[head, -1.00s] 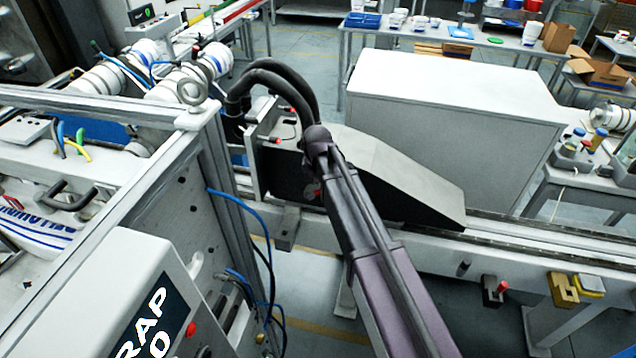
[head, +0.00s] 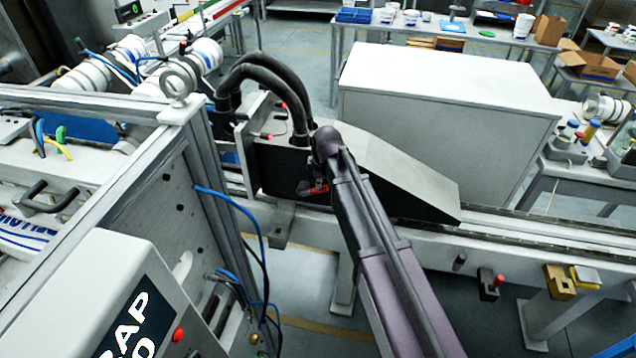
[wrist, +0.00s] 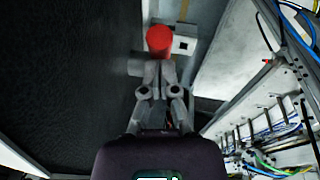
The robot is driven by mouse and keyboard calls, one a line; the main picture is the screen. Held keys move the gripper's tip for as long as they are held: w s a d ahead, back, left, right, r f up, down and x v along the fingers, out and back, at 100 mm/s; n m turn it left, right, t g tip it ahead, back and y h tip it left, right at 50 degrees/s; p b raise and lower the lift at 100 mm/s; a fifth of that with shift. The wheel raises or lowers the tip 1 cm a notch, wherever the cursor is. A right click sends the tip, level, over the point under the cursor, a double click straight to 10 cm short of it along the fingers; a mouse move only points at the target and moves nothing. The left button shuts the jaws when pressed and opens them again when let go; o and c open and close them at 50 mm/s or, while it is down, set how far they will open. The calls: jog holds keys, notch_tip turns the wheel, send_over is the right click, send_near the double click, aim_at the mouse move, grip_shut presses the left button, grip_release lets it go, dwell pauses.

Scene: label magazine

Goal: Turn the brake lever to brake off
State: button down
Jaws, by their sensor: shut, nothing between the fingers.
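In the wrist view a red round-ended knob (wrist: 159,40) stands just beyond my fingertips, beside a dark panel (wrist: 70,80). A short grey stub shows between the panel and the fingertips. I take this for the brake lever. My gripper (wrist: 158,70) is shut and empty, its tips close to the red knob; I cannot tell whether they touch. In the head view a red piece (head: 318,189) shows beside my arm against the black side of the sloped housing. My arm hides most of the gripper there, and no brake marking is readable.
Black hoses (head: 270,80) arch over the left end of the housing. A blue cable (head: 235,205) hangs from the machine frame at left. A red-knobbed lever (head: 498,281) and yellow blocks (head: 560,283) sit on the rail at right. A large grey cabinet (head: 450,80) stands behind.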

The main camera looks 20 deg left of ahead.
jog(key=shift+a+r, duration=0.1)
jog(key=a+p+v, duration=0.1)
jog(key=p+v, duration=1.2)
dwell(0.6)
jog(key=shift+s, duration=0.2)
dwell(0.4)
jog(key=s+d+f+m+b, duration=0.3)
jog(key=d+m, duration=0.3)
jog(key=d, duration=0.5)
jog(key=s+d+f+m+g+h+b, duration=0.1)
jog(key=s+d+f+m+b, duration=0.3)
jog(key=d+m, duration=0.3)
jog(key=s+d+f+m+b, duration=0.3)
jog(key=s+d+m, duration=0.3)
jog(key=d, duration=1.1)
jog(key=shift+f+m+g+h+b, duration=0.3)
jog(key=shift+f+m+h+b, duration=0.1)
jog(key=shift+f, duration=0.15)
